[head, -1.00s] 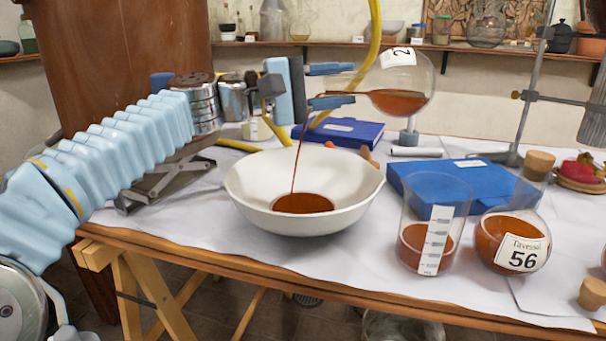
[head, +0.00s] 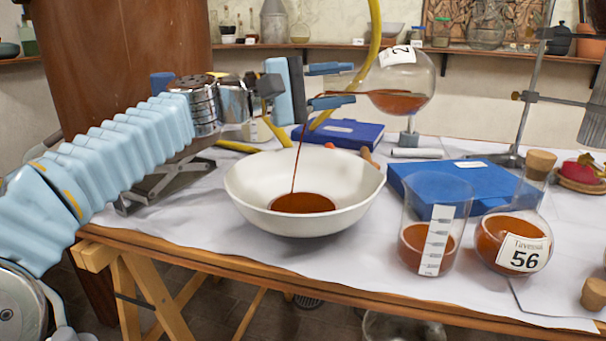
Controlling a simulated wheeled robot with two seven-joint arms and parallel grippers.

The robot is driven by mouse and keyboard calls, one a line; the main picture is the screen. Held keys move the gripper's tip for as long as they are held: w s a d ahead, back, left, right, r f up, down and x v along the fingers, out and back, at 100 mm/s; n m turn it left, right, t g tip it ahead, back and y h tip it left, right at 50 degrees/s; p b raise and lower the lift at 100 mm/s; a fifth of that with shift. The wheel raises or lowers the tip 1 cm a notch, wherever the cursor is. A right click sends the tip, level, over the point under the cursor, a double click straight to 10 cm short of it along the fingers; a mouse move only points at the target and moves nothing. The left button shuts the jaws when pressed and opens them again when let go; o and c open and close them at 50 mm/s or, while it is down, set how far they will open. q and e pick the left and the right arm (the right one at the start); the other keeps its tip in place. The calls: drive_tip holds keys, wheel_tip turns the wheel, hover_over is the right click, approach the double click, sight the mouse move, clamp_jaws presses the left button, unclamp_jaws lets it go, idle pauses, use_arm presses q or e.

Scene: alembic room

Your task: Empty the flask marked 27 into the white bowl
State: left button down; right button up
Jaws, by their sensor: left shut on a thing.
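My left gripper (head: 331,86) is shut on the neck of a round glass flask (head: 408,80), held on its side above and behind the bowl. Its label is turned and only a "2" shows. Orange-brown liquid lies in the flask's belly and along its neck. A thin stream falls from the flask's mouth into the white bowl (head: 250,197). A pool of the same liquid (head: 303,203) covers the bowl's bottom. The bowl stands upright on the table. My right gripper is not in view.
A beaker (head: 411,205) and a flask marked 56 (head: 512,243), both with orange-brown liquid, stand right of the bowl. A stand (head: 526,115) rises at the right. A cork (head: 592,294) lies near the front edge.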

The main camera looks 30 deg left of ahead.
use_arm(q)
drive_tip(key=shift+s+a+r+n+t+h+b, duration=0.15)
drive_tip(key=shift+n+t+h+b, duration=0.65)
drive_tip(key=shift+b, duration=2.3)
idle(2.7)
drive_tip(key=shift+t+b, duration=0.3)
drive_tip(key=shift+b, duration=0.25)
idle(0.4)
